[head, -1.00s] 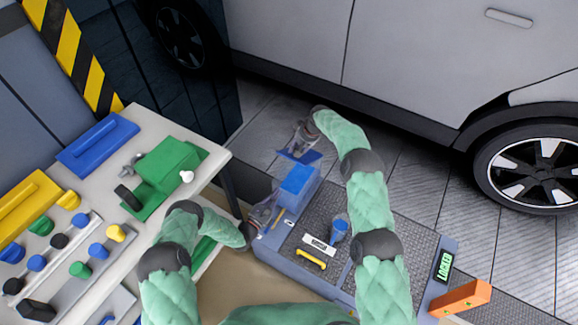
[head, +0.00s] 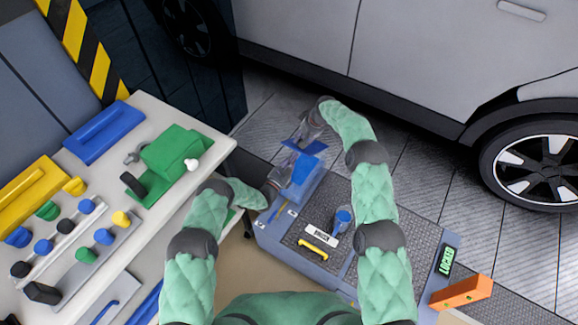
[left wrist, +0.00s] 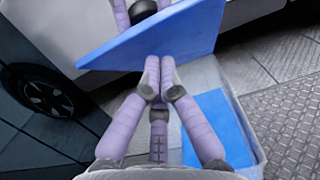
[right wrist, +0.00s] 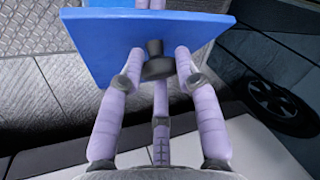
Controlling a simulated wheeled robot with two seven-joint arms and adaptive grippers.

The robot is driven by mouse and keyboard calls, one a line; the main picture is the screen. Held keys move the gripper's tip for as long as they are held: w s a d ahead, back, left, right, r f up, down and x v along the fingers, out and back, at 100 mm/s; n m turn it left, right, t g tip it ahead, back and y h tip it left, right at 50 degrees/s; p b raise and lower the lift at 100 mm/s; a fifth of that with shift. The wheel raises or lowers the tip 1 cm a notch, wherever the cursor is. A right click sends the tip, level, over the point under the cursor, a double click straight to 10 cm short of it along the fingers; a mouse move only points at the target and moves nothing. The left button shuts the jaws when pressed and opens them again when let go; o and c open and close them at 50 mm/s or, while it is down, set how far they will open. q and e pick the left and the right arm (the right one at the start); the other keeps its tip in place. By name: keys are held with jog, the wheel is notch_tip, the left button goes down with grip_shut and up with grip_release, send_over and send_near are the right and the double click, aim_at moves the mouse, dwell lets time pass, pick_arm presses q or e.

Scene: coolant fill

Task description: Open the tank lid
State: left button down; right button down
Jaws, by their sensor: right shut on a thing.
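The blue tank lid (head: 306,147) is a flat plate held tilted beyond the tank in the head view. My right gripper (right wrist: 158,66) is shut on the dark knob (right wrist: 157,48) of the lid. The tank (left wrist: 245,108) is a pale, see-through box; its top shows uncovered in the left wrist view, with blue inside. My left gripper (left wrist: 158,62) has its fingertips together, with no object visible between them. It is beside the tank, and its tips appear at the lid's lower edge (left wrist: 165,48); I cannot tell whether they touch.
The tank stands on a grey bench (head: 427,240) with a blue cup (head: 343,217), a yellow handle (head: 314,242) and a green "LOCKED" display (head: 447,261). A white table (head: 120,180) with parts is at left. A car (head: 400,60) stands behind.

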pick_arm(q)
jog(key=shift+w+d+r, duration=0.15)
jog(key=shift+w+r, duration=0.1)
jog(key=shift+r, duration=0.15)
